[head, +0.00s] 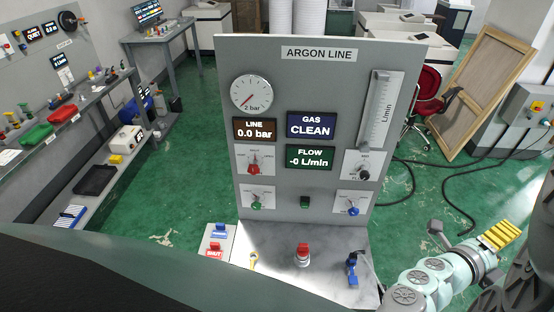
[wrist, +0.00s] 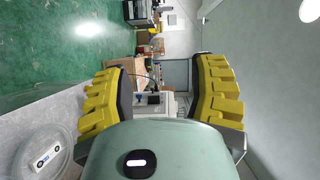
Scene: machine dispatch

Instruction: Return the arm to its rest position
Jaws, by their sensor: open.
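My arm reaches in at the lower right of the head view, to the right of the argon line panel (head: 300,75). My gripper (head: 501,235), with yellow ribbed fingers, is at its end, over the green floor. It appears apart from the panel and its base shelf. In the wrist view my gripper (wrist: 160,95) has its two yellow fingers spread wide with nothing between them. The wrist picture is turned sideways and looks across the room. The panel reads 0.0 bar, CLEAN and -0 L/min.
A red-topped valve (head: 303,254) and a blue valve (head: 352,270) stand on the panel's base shelf. Dark hoses (head: 455,187) lie on the floor behind my gripper. A wooden frame (head: 487,85) leans at the back right. A workbench (head: 60,125) stands at the left.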

